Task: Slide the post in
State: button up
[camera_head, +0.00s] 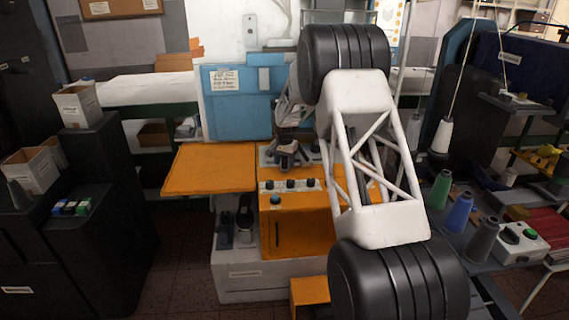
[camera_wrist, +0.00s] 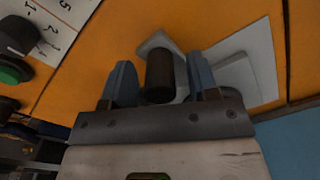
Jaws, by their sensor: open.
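My gripper (camera_wrist: 162,82) is open, with its two blue-grey fingers apart. A dark brown cylinder (camera_wrist: 160,75), which looks like the post, shows between the fingers in the wrist view. Neither finger clearly touches it. It stands out from a grey angular piece (camera_wrist: 155,43) against the orange surface. A pale grey plate (camera_wrist: 262,55) lies beside the right finger; the finger and gripper body hide part of it. In the head view my gripper (camera_head: 286,160) is small, over the top of the orange machine (camera_head: 310,222); the post cannot be made out there.
Black knobs (camera_head: 290,184) line the machine's front, and a knob (camera_wrist: 18,36) and green button (camera_wrist: 10,73) lie left in the wrist view. A bare orange tabletop (camera_head: 210,168) extends left. A blue panel (camera_head: 240,110) stands behind. Thread cones (camera_head: 460,212) stand right.

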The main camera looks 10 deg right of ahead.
jog(key=shift+f, duration=0.3)
grip_shut()
jog(key=shift+d, duration=0.1)
jog(key=d, duration=1.8)
jog(key=shift+d, duration=0.15)
jog(key=shift+d+r, duration=0.1)
jog(key=shift+c, duration=0.7)
grip_release()
jog(key=shift+o, duration=0.7)
